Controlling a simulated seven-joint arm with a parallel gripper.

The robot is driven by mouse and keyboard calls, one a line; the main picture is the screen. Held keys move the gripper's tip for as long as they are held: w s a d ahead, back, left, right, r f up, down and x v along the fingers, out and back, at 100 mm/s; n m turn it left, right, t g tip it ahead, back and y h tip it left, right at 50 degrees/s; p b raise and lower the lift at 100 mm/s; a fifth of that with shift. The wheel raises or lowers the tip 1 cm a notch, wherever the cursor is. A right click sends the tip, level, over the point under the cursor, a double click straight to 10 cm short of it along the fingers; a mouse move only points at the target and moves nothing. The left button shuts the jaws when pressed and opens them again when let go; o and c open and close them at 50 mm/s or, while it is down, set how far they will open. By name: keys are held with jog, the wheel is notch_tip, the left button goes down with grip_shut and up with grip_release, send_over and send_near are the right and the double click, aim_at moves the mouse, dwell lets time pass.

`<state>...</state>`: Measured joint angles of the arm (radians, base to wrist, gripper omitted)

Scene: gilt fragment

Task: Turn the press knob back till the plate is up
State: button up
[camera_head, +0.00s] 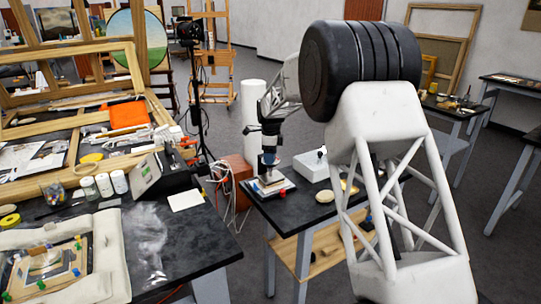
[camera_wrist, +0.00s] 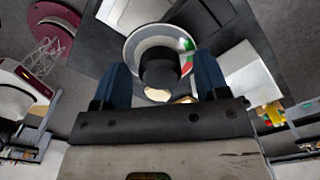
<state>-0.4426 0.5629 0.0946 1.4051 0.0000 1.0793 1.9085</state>
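My gripper (camera_head: 269,160) points down over a small press (camera_head: 268,185) on the dark side table in the head view. In the wrist view, my gripper's two blue fingers (camera_wrist: 161,75) stand apart on either side of a dark round knob (camera_wrist: 160,72). Gaps show between the knob and both fingers, so my gripper looks open around it, not closed on it. A pale round disc (camera_wrist: 143,36) with green and red marks lies behind the knob. The press plate is mostly hidden, so its height cannot be told.
A white box (camera_head: 312,168) with a small dark-topped lever stands right of the press. A round tan piece (camera_head: 325,196) lies near the table's front edge. The cluttered dark workbench (camera_head: 195,235) is at left. A tall white cylinder (camera_head: 254,115) stands behind.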

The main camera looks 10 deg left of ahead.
jog(key=c, duration=0.9)
